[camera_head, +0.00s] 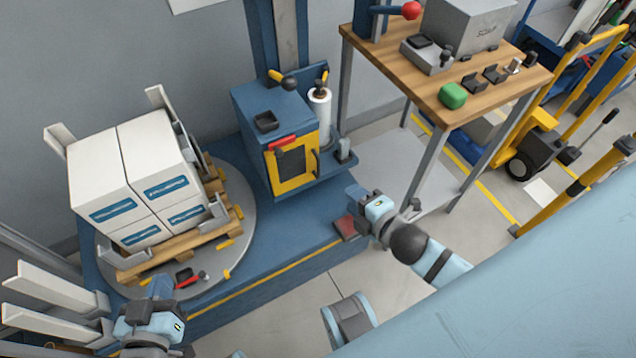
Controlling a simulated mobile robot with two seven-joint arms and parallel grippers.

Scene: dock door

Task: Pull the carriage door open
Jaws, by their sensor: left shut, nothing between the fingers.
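The carriage (268,110) is a blue box beside the column at the back centre. Its carriage door (294,168) has a yellow frame around a dark panel and looks closed, flush with the carriage front. A dark handle (316,163) runs along the door's right edge. A red bar (282,142) sits near its top. My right gripper (354,194) is below and right of the door, apart from it, above the blue base's edge; its finger gap is not clear. My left gripper (160,286) is shut and empty at the lower left, in front of the turntable.
White boxes (105,181) stand on a wooden pallet on the round turntable (245,215). A roll of film (320,108) stands right of the carriage. A wooden workbench (436,98) is at upper right.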

